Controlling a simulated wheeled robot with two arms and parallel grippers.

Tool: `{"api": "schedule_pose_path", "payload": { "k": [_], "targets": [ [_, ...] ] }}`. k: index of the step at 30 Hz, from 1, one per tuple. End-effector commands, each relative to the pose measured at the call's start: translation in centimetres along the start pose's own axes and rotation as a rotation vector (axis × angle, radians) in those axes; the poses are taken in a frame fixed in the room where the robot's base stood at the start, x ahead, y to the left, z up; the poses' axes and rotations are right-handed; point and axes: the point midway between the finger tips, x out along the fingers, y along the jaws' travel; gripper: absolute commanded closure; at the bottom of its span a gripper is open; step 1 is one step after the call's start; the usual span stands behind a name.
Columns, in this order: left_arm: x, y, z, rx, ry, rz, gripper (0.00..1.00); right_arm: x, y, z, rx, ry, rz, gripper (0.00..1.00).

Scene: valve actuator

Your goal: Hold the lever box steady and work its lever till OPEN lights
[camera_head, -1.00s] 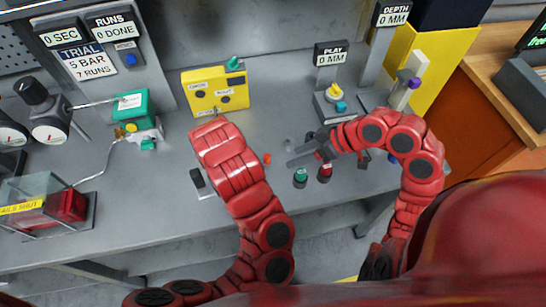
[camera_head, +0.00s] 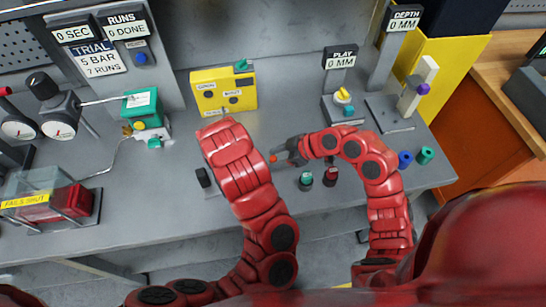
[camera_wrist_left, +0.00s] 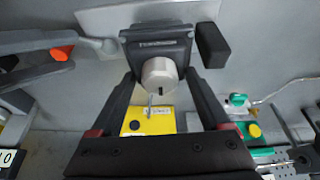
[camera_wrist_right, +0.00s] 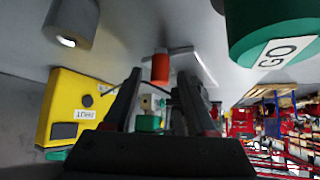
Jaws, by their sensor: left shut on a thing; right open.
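The lever box (camera_wrist_left: 156,46) is a dark block with a silver round shaft (camera_wrist_left: 158,74), on a pale plate. My left gripper (camera_wrist_left: 160,70) is shut on its sides; my left arm hides box and jaws in the head view. A lever with an orange knob (camera_wrist_left: 62,52) sticks out from it; the knob also shows in the head view (camera_head: 273,158) and right wrist view (camera_wrist_right: 160,66). My right gripper (camera_head: 285,156) is open, its fingers either side of the knob. The yellow lamp box (camera_head: 224,91) stands behind, its round lamps dark; it also shows in the right wrist view (camera_wrist_right: 75,108).
A green button post (camera_head: 306,181) and a red one (camera_head: 330,176) stand just in front of my right gripper. A black block (camera_head: 203,178) sits left of my left arm. A green actuator (camera_head: 141,104) with piping stands further left. Blue and green cylinders (camera_head: 425,155) lie far right.

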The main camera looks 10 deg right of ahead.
Motion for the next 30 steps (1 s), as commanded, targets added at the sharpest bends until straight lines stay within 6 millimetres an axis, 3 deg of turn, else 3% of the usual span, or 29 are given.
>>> {"api": "schedule_pose_path", "payload": {
  "k": [12,21,30],
  "targets": [
    [-0.01,0.01,-0.02,0.0,0.001,0.0,1.0,0.84,0.07,0.03,0.001,0.0,0.003,0.45],
    [-0.01,0.0,-0.02,0.0,0.0,0.0,1.0,0.82,0.07,0.03,0.001,0.0,0.003,0.99],
    [-0.01,0.0,-0.02,-0.001,0.001,0.0,1.0,0.82,0.06,0.03,0.001,0.0,0.002,1.0]
  ]
}}
